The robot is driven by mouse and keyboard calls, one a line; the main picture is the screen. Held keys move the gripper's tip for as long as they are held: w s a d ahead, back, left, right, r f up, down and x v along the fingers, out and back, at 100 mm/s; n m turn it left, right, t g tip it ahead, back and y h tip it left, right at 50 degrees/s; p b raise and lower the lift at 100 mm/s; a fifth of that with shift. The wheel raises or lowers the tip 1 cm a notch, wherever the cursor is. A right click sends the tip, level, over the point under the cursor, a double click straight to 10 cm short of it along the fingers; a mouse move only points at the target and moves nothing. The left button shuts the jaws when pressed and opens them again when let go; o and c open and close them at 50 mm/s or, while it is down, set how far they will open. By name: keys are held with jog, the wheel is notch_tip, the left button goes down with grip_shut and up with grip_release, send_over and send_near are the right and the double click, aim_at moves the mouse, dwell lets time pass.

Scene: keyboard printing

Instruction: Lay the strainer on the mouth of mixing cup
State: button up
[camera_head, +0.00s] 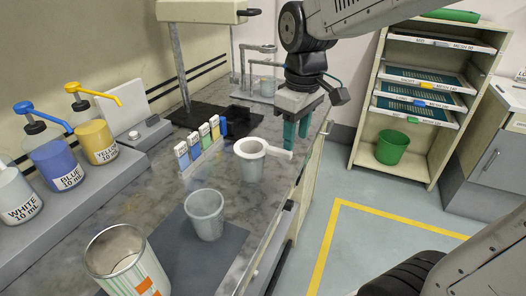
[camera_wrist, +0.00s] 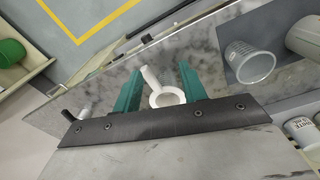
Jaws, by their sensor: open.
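The white strainer (camera_head: 275,152) has a round rim and a handle pointing right; it also shows in the wrist view (camera_wrist: 150,77). In the head view its rim tops a pale cup-shaped body (camera_head: 250,169); I cannot tell whether this is a separate cup. A translucent grey cup (camera_head: 205,217), perhaps the mixing cup, stands upright with its mouth uncovered; it also shows in the wrist view (camera_wrist: 249,63). My gripper (camera_head: 297,138) is open and empty, fingers down, near the handle. In the wrist view the handle appears between the green fingers (camera_wrist: 159,76); contact cannot be seen.
A striped can (camera_head: 127,262) stands at the counter's front left. Pump bottles (camera_head: 58,165) line the wall. Small coloured cartons (camera_head: 197,146) stand left of the strainer. A stand (camera_head: 262,65) is behind. The counter's right edge drops to the floor.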

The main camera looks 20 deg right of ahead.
aim_at(274, 148)
jog(key=w+f+n, duration=0.1)
jog(key=w, duration=0.1)
jog(key=w+a+f+n, duration=0.1)
jog(key=w, duration=0.2)
jog(key=w+f, duration=0.1)
jog(key=w, duration=0.1)
jog(key=shift+w+a+f+n, duration=0.2)
jog(key=shift+w+f+n, duration=0.1)
jog(key=shift+w+n, duration=0.1)
jog(key=shift+w+f, duration=0.25)
notch_tip(274, 148, down, 8)
jog(key=shift+w+d+r, duration=0.1)
jog(key=shift+r, duration=0.15)
grip_shut()
